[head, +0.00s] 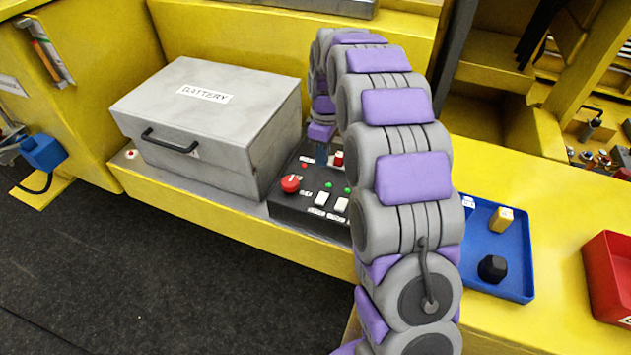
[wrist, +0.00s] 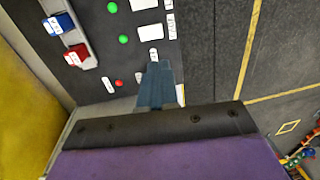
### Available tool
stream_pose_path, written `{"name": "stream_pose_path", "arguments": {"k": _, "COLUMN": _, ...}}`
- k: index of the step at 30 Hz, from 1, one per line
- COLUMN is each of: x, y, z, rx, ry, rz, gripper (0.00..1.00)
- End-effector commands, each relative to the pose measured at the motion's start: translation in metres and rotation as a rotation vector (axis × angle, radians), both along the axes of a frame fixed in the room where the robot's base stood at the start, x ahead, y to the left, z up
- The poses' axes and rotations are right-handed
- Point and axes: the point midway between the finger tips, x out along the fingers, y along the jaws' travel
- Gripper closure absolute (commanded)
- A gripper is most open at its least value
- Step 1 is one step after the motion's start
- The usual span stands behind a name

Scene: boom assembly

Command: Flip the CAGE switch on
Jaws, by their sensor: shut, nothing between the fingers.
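The switch panel (head: 310,205) is a dark box beside the grey battery box in the head view. It has white rocker switches (head: 322,198), a red knob (head: 290,183), green lights (head: 328,184) and a red light (head: 304,165). The panel face also shows in the wrist view (wrist: 95,50), with green lights (wrist: 123,39) and a red light (wrist: 118,83). The labels are too small to read, so I cannot tell which switch is CAGE. My gripper (wrist: 157,68) is shut and empty over the panel, beside the red light; contact is unclear. It hides part of the panel.
The grey battery box (head: 195,125) stands left of the panel. A blue tray (head: 490,235) with a black and a yellow piece lies to the right on the yellow ledge. A red bin (head: 612,270) is farther right.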

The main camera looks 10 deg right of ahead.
Motion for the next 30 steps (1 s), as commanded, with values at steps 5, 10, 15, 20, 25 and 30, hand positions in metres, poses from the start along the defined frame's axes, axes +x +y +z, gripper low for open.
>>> {"name": "stream_pose_path", "arguments": {"k": 5, "x": 0.004, "y": 0.001, "z": -0.001, "rx": -0.001, "ry": 0.001, "rz": 0.0, "gripper": 1.0}}
{"name": "stream_pose_path", "arguments": {"k": 10, "x": 0.005, "y": 0.002, "z": -0.003, "rx": -0.001, "ry": 0.002, "rz": 0.0, "gripper": 1.0}}
{"name": "stream_pose_path", "arguments": {"k": 15, "x": 0.002, "y": 0.003, "z": -0.016, "rx": -0.002, "ry": 0.008, "rz": 0.0, "gripper": 1.0}}
{"name": "stream_pose_path", "arguments": {"k": 20, "x": -0.001, "y": 0.004, "z": -0.044, "rx": -0.002, "ry": 0.01, "rz": 0.0, "gripper": 1.0}}
{"name": "stream_pose_path", "arguments": {"k": 25, "x": -0.005, "y": 0.006, "z": -0.078, "rx": -0.001, "ry": 0.01, "rz": 0.0, "gripper": 1.0}}
{"name": "stream_pose_path", "arguments": {"k": 30, "x": -0.008, "y": 0.008, "z": -0.108, "rx": -0.002, "ry": 0.008, "rz": 0.001, "gripper": 1.0}}
